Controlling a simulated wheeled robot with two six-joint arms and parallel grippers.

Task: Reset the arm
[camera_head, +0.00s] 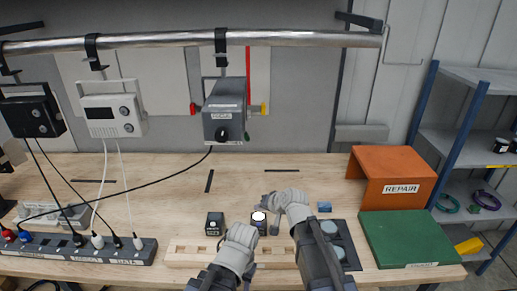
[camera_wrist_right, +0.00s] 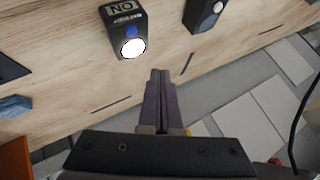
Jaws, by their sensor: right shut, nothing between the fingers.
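My right gripper (camera_head: 269,203) is over the wooden bench, its fingers pointing left in the head view. In the right wrist view its two dark fingers (camera_wrist_right: 161,90) are together with nothing between them. A small black box with a lit white button (camera_head: 259,222) stands just below the right gripper in the head view. In the wrist view this box (camera_wrist_right: 125,30) shows a blue spot and lettering, apart from the fingers. My left arm's pale wrist (camera_head: 238,248) is low in the middle of the head view; its fingers are not clear.
A second black box (camera_head: 214,224) stands to the left. A power strip (camera_head: 85,250) with cables lies far left. An orange REPAIR stand (camera_head: 400,165) and green box (camera_head: 410,238) are right. Grey devices (camera_head: 224,112) hang from an overhead rail (camera_head: 180,40). The bench middle is mostly bare.

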